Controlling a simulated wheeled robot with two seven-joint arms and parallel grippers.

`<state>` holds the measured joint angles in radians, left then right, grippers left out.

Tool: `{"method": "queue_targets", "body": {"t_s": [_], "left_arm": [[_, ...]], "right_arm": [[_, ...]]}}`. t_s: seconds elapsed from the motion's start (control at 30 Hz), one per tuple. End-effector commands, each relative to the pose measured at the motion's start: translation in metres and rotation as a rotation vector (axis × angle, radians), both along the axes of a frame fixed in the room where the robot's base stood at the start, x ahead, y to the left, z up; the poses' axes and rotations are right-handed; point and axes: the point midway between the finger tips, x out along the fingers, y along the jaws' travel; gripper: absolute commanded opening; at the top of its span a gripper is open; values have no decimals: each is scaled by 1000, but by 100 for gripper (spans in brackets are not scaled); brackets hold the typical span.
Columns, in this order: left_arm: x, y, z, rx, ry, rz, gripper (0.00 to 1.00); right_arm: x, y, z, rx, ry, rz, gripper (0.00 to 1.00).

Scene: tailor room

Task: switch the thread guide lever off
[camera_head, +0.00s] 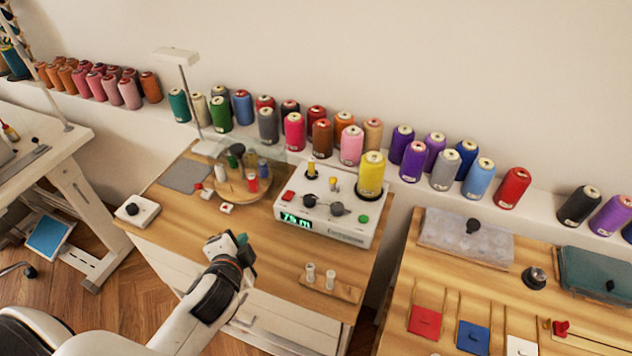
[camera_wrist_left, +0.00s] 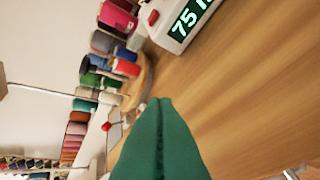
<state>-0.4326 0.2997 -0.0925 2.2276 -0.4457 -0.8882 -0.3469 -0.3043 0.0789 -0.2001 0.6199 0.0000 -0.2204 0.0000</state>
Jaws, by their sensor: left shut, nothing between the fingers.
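A white winding machine (camera_head: 325,215) stands on the wooden table, with a green display, a red and a green button, black knobs and a large yellow spool (camera_head: 370,174) on top. Its display corner also shows in the left wrist view (camera_wrist_left: 186,20). A small white block with a red part (camera_head: 226,208) sits left of the machine. I cannot tell for sure which part is the thread guide lever. My left gripper (camera_head: 243,240) is shut and empty, in front of and left of the machine, apart from it. Its green fingers (camera_wrist_left: 160,104) are together in the wrist view. The right gripper is out of view.
A round wooden stand (camera_head: 240,188) with small spools is behind the block. A wooden holder with two white bobbins (camera_head: 320,283) lies in front of the machine. A white box with a black knob (camera_head: 137,210) is at the left edge. Bare wood lies between gripper and machine.

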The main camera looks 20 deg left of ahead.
Motion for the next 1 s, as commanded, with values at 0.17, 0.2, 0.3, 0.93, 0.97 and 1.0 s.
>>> {"method": "queue_targets", "body": {"t_s": [0.17,0.2,0.3,0.93,0.97,1.0], "left_arm": [[42,12,49,370,-186,-197,0],[53,11,64,494,-238,-261,0],[75,3,98,841,-360,-438,0],[95,-14,71,2462,-534,-1517,0],[95,-12,69,2479,-531,-1535,0],[94,-11,68,2494,-529,-1554,0]], "right_arm": [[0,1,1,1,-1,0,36],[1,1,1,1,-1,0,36],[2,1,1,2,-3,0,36],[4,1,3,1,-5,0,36],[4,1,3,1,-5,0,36],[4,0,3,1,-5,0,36]]}}
